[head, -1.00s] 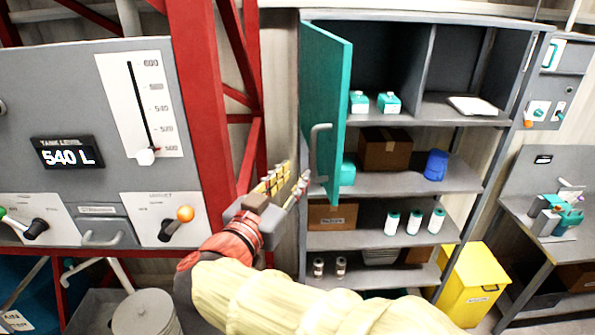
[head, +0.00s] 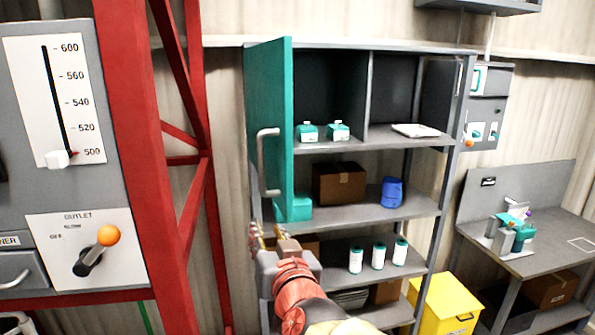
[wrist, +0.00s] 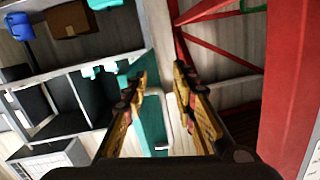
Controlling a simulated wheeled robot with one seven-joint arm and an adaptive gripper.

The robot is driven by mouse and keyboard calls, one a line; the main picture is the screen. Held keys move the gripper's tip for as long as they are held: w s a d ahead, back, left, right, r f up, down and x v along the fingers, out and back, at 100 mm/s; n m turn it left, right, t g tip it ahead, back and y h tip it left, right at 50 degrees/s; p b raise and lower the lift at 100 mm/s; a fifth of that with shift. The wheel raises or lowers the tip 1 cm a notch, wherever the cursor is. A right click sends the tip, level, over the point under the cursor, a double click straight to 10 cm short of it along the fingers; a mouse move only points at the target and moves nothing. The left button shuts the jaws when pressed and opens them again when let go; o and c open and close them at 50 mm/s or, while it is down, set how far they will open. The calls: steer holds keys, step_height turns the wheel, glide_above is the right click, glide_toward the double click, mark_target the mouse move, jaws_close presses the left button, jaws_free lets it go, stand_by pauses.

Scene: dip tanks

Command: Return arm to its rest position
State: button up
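My gripper (head: 262,240) is in front of the shelving unit, below the open teal door (head: 268,130) in the head view. In the wrist view, the two yellow-padded fingers of my gripper (wrist: 162,85) stand apart with nothing between them. The door and its pale handle (wrist: 163,105) show beyond the fingers there. In the head view, the handle (head: 263,160) is above my gripper. My arm (head: 300,290) reaches up from the bottom of the picture.
The grey shelf unit (head: 385,210) holds bottles, boxes and a blue container (head: 391,192). A red steel frame (head: 150,150) and a control panel (head: 60,190) with an orange-knobbed lever (head: 106,237) stand left. A yellow bin (head: 443,305) and a workbench (head: 520,255) stand right.

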steer(key=s+d+f+g+h+b, duration=0.1)
steer(key=s+d+f+g+b, duration=0.2)
steer(key=f, duration=1)
steer(key=s+d+f+m+g+h+b, duration=0.1)
steer(key=s+d+f+g+h+b, duration=0.1)
steer(key=s+d+f+b, duration=0.7)
steer(key=s+d+f+g+h+b, duration=0.2)
steer(key=s+d+f+g+b, duration=0.3)
steer(key=s+d+f, duration=0.7)
step_height(320, 180, down, 6)
steer(key=shift+s+d+r+m+b, duration=0.25)
steer(key=shift+d+m+b, duration=0.15)
steer(key=shift+d+b, duration=0.15)
